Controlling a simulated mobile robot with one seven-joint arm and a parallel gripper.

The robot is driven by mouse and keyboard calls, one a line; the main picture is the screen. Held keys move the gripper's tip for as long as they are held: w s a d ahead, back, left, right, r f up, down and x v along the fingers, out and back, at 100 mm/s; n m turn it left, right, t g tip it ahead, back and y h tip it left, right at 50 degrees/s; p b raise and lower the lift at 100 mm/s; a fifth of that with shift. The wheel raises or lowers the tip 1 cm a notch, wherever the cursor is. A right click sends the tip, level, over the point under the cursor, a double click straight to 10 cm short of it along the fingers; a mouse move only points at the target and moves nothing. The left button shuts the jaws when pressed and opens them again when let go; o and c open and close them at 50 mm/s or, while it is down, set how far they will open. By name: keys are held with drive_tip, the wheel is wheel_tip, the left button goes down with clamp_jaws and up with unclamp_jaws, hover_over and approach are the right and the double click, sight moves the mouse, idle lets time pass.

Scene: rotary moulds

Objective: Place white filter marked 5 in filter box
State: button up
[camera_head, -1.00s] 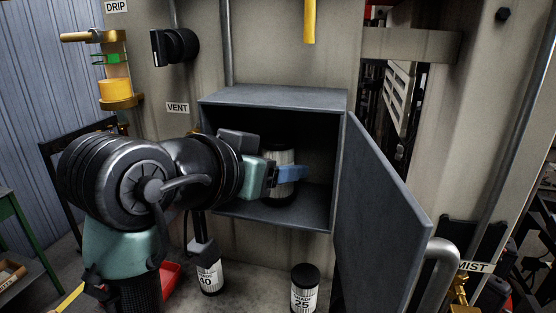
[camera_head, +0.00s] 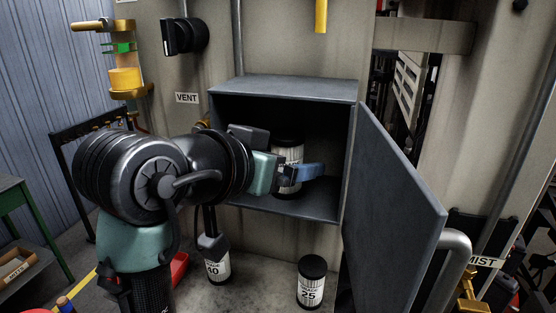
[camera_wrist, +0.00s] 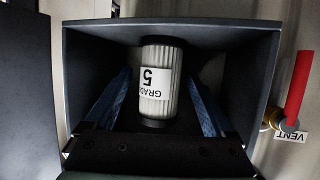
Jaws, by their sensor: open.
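The white filter marked 5 (camera_wrist: 159,82) stands inside the grey filter box, with black end caps and pleated sides. In the wrist view its label reads upside down. It also shows in the head view (camera_head: 288,155), partly hidden by my gripper. The open-fronted filter box (camera_head: 290,89) is on the wall, its door (camera_head: 398,200) swung open to the right. The box wall also shows in the wrist view (camera_wrist: 250,60). My gripper (camera_wrist: 160,100) is open, its blue fingers on either side of the filter with visible gaps. In the head view my gripper (camera_head: 292,172) reaches into the box.
A grey curved pipe (camera_head: 456,245) is near the door's edge.

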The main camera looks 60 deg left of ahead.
drive_tip(key=v, duration=1.2)
drive_tip(key=shift+r, duration=0.2)
